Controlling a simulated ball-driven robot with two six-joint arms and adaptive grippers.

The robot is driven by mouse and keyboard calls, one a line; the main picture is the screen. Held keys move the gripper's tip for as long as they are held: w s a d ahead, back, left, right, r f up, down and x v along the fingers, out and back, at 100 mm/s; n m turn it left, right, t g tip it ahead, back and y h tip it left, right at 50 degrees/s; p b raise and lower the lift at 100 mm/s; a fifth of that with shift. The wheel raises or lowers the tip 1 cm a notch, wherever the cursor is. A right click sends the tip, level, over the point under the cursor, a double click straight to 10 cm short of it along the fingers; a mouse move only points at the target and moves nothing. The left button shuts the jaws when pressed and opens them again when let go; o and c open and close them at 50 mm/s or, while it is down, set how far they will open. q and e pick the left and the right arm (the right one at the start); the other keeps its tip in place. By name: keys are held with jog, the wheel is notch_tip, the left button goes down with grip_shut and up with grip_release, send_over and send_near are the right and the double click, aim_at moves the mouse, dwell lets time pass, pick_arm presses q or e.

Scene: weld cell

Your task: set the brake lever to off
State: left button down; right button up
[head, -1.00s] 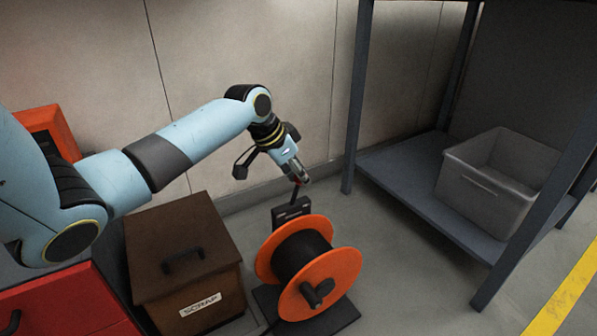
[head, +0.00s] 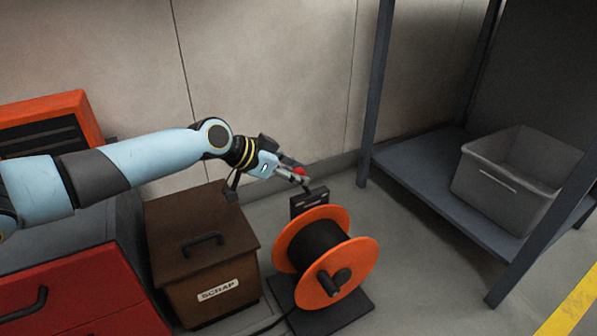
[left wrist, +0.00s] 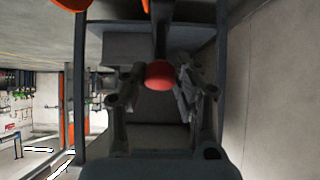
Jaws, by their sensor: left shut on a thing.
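The brake lever is a dark stick with a red knob (head: 300,171). It rises from a dark brake box (head: 309,203) behind the cable reel. In the head view the lever leans to the left. My left gripper (head: 304,178) is shut on the lever, just at the knob. In the left wrist view the red knob (left wrist: 159,75) sits between the two fingers (left wrist: 157,88). The fingers partly hide the lever's stick in the head view. Any on or off marking is too small to read. My right gripper is not in view.
The orange reel (head: 363,266) with black cable stands on a dark base plate in front. A brown scrap bin (head: 200,245) and a red cabinet (head: 70,290) stand to the left. A metal shelf (head: 425,180) with a grey crate (head: 505,195) is at the right. The wall is close behind.

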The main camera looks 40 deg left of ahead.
pick_arm(q)
jog(key=shift+s+a+f, duration=0.1)
jog(key=shift+s+f, duration=0.25)
jog(key=shift+f, duration=0.1)
jog(key=c, duration=1.4)
grip_release()
jog(key=o, duration=0.4)
jog(key=shift+a+r, duration=0.1)
jog(key=shift+a, duration=0.05)
jog(key=shift+r, duration=0.1)
jog(key=v, duration=0.7)
jog(key=shift+s+r, duration=0.15)
